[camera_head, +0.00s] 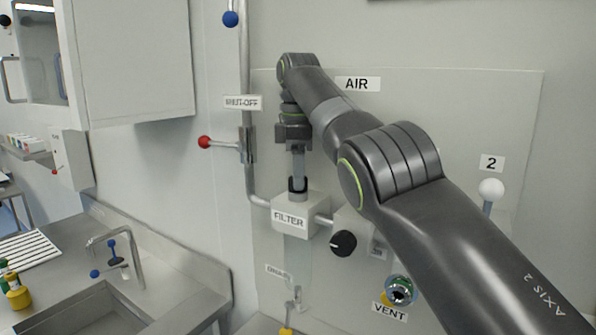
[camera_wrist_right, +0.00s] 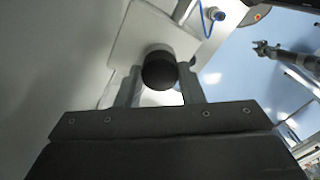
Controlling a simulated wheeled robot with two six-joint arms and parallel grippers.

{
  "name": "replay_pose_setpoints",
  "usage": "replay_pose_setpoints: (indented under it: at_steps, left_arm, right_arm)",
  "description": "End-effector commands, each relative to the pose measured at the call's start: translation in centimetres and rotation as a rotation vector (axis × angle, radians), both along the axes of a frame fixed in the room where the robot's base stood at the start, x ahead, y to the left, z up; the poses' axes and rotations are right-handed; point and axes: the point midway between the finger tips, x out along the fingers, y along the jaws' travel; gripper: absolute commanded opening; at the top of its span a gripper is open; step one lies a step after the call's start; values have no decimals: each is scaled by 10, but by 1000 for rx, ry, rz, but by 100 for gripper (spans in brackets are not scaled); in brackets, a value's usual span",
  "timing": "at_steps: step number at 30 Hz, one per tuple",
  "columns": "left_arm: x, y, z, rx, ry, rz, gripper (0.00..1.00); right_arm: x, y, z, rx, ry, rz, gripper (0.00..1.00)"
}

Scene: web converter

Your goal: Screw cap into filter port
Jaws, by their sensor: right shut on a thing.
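The white filter block (camera_head: 312,222), labelled FILTER, is on the wall panel with a clear bowl below it. My right gripper (camera_head: 298,183) points straight down over its top from above. It is shut on the black cap (camera_head: 298,194), which sits upright at the top of the block. The cap (camera_wrist_right: 160,72) also shows between the two fingers in the right wrist view, with the pale block (camera_wrist_right: 140,30) behind it. The port is hidden under the cap, so I cannot tell how deep the cap sits. A dark arm end in the right wrist view looks like my left gripper (camera_wrist_right: 262,47), too small to read.
A red-knobbed shut-off lever (camera_head: 222,145) and a pipe (camera_head: 246,80) stand left of the filter. A black knob (camera_head: 343,243) is close on the right. The vent fitting (camera_head: 400,290) is lower right. A sink (camera_head: 90,312) is lower left.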

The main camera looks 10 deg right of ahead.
Motion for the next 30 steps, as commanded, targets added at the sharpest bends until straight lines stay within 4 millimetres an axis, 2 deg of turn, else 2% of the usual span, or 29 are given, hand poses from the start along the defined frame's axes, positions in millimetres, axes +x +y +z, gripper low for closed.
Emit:
replay_pose_setpoints:
  at_steps: [4, 5, 12, 24, 30]
  left_arm:
    - [0, 0, -1, 0, 0, 0, 36]
    - [0, 0, -1, 0, 0, 0, 36]
    - [0, 0, -1, 0, 0, 0, 36]
    - [0, 0, -1, 0, 0, 0, 36]
    - [0, 0, -1, 0, 0, 0, 36]
  right_arm:
    - [2, -2, -3, 0, -2, -71, 3]
    - [2, -2, -3, 1, -2, -101, 0]
    - [2, -2, -3, 3, -3, -326, 0]
    - [2, -2, -3, 2, -3, -375, 0]
    - [2, -3, -3, 1, -4, -563, 0]
